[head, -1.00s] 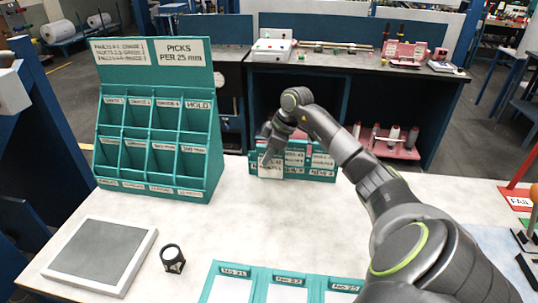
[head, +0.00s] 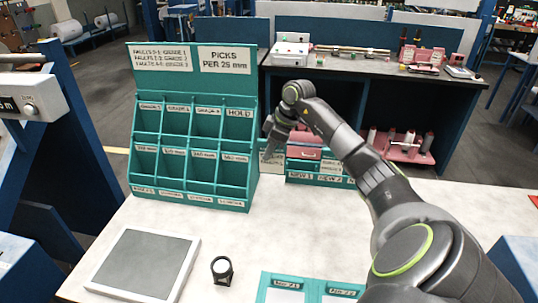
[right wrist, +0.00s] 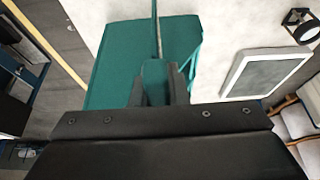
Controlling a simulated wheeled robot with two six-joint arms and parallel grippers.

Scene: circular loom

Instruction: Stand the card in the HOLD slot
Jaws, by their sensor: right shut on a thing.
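The teal card rack (head: 190,85) stands at the back left of the table, with rows of labelled slots. The HOLD label (head: 239,112) marks its top right slot, and no card shows in that slot. My right gripper (head: 270,145) is just right of the rack, beside its right wall. It is shut on the card (head: 272,161), a pale piece hanging below the fingers, partly hidden. In the right wrist view the fingers (right wrist: 155,85) close around a thin edge-on piece, with the teal rack behind. My left gripper is not in view.
A low teal box (head: 318,178) with labelled parts stands right of the rack. A grey pad (head: 145,262), a small black loupe (head: 222,268) and a teal tray (head: 312,281) lie nearer. The table middle is clear.

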